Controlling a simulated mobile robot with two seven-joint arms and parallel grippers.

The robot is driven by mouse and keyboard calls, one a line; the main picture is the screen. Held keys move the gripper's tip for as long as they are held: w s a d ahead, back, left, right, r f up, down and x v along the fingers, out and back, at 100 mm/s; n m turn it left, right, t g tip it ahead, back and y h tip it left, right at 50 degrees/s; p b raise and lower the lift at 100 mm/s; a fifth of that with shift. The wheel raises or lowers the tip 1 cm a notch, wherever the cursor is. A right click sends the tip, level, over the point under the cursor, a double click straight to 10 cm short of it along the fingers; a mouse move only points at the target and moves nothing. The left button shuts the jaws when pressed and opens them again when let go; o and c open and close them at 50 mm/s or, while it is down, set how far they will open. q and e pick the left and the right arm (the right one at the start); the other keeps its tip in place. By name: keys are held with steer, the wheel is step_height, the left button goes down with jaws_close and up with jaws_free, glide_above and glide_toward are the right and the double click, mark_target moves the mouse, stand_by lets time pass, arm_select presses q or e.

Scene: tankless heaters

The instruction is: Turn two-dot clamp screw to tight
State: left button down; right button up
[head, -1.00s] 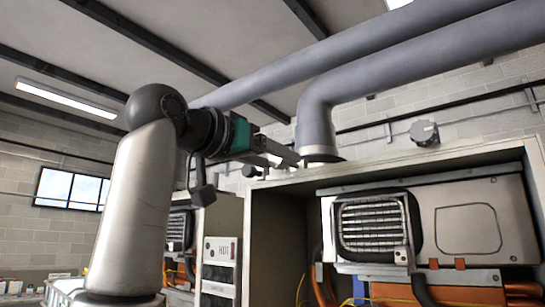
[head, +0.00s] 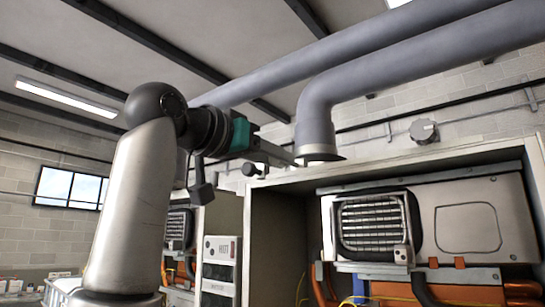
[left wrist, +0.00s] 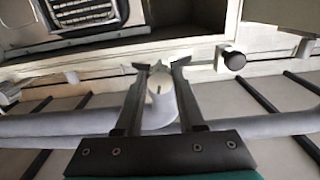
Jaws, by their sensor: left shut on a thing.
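My left gripper (head: 290,160) reaches in from the left to the lower end of the vertical grey pipe (head: 316,125), above the open cabinet. In the left wrist view my left gripper (left wrist: 160,67) has its two dark fingers on either side of a pale round screw head (left wrist: 160,85) with a short dark mark. The gripper is shut on this screw. No dots can be made out, so I cannot confirm it is the two-dot clamp screw. The screw is hidden in the head view. My right gripper is not in view.
A dark knob (head: 251,170) stands at the cabinet's top left edge and shows in the left wrist view (left wrist: 233,60). A grey round fitting (head: 424,131) sits further right on the wall. A heater unit (head: 372,226) is inside the cabinet (head: 275,240).

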arm_select(q)
steer(key=shift+r+m, duration=0.15)
steer(key=shift+m, duration=9.25)
steer(key=c, duration=0.5)
jaws_free()
steer(key=b+v, duration=0.5)
steer(key=v, duration=1)
